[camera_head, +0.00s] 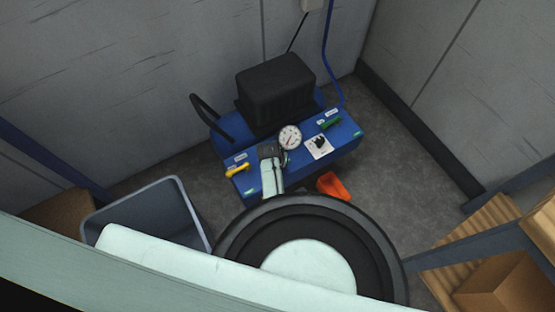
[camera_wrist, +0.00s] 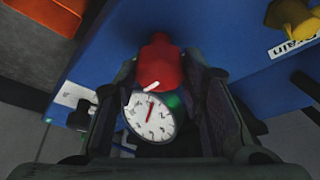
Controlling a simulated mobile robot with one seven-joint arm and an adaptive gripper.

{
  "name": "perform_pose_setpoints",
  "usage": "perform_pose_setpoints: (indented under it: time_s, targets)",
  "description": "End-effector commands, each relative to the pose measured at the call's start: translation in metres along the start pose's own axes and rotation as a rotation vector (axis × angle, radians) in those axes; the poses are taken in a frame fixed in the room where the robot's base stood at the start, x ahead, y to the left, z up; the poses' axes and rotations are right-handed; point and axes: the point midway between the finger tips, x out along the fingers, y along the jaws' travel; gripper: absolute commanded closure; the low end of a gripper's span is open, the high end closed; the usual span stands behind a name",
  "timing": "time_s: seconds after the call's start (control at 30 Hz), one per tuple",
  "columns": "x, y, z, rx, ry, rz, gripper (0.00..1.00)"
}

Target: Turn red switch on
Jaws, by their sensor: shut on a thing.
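The red switch (camera_wrist: 162,65) sits on the front of the blue machine and shows in the wrist view between my fingers, with a small white mark at its lower edge. My gripper (camera_wrist: 165,85) is shut on the red switch, one dark finger on each side. In the head view my gripper (camera_head: 268,152) is at the front of the blue machine (camera_head: 243,183), left of the round gauge, and the red switch is hidden there. The white gauge (camera_wrist: 152,118) lies behind the switch in the wrist view.
A yellow handle (camera_head: 237,170) is left of my gripper and a green handle (camera_head: 330,123) is at the machine's right. A black motor cover (camera_head: 275,90) sits on top. An orange object (camera_head: 333,186) is below the machine. A grey bin (camera_head: 150,200) and cardboard boxes (camera_head: 505,285) flank it.

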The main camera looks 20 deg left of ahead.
Motion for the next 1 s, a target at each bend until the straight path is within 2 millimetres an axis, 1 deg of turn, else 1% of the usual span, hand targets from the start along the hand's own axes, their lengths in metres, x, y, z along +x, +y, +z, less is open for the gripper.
perform_pose_setpoints:
  time_s: [0.13, 0.17, 0.43, 0.47, 0.77, 0.87, 0.97, 1.0]
  targets:
    - [0.0, 0.0, 0.001, 0.002, -0.002, -0.001, 0.91]
    - [0.0, 0.0, 0.001, 0.001, -0.002, -0.001, 0.62]
    - [0.0, 0.0, 0.0, 0.0, -0.001, -0.001, 0.44]
    - [0.0, 0.0, 0.0, 0.0, -0.001, -0.001, 0.43]
    - [-0.001, 0.0, 0.0, 0.0, -0.001, -0.001, 0.43]
    - [-0.008, 0.0, 0.0, 0.0, 0.001, -0.002, 0.43]
    - [-0.022, -0.001, 0.0, 0.001, 0.001, -0.002, 0.43]
    - [-0.03, 0.0, 0.0, 0.001, 0.001, -0.002, 0.43]
